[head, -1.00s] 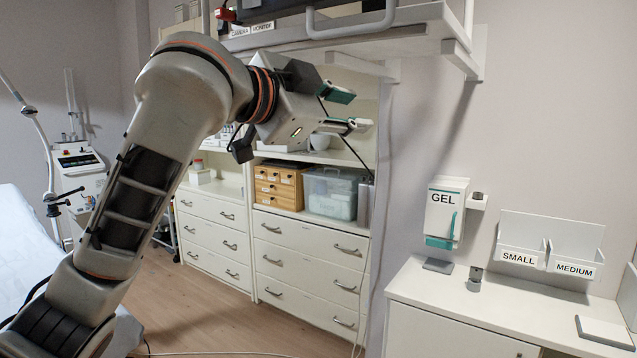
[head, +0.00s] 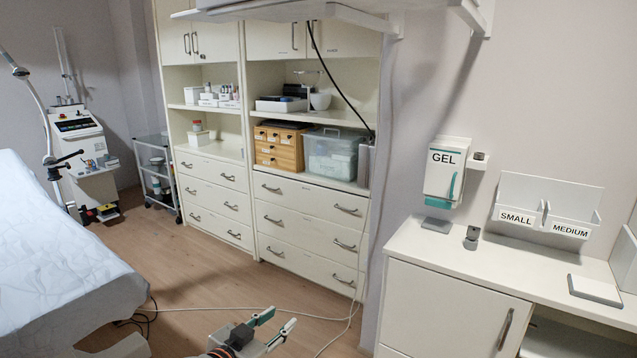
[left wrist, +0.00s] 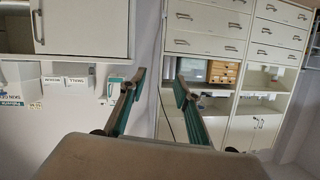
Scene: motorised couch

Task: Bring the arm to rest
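My left gripper (head: 278,320) is low at the bottom edge of the head view, above the wood floor. Its two green-and-grey fingers are apart with nothing between them. In the left wrist view the gripper (left wrist: 160,80) also shows open and empty, its fingers pointing toward the cabinets. That view is upside down. Most of my left arm is outside the head view. My right arm and gripper are not in view.
A couch with a white sheet (head: 50,250) stands at the left. White drawer cabinets (head: 305,235) line the back. A white counter (head: 500,275) is at the right, below a gel dispenser (head: 444,172). A cable lies on the floor near my gripper. Open floor lies between couch and cabinets.

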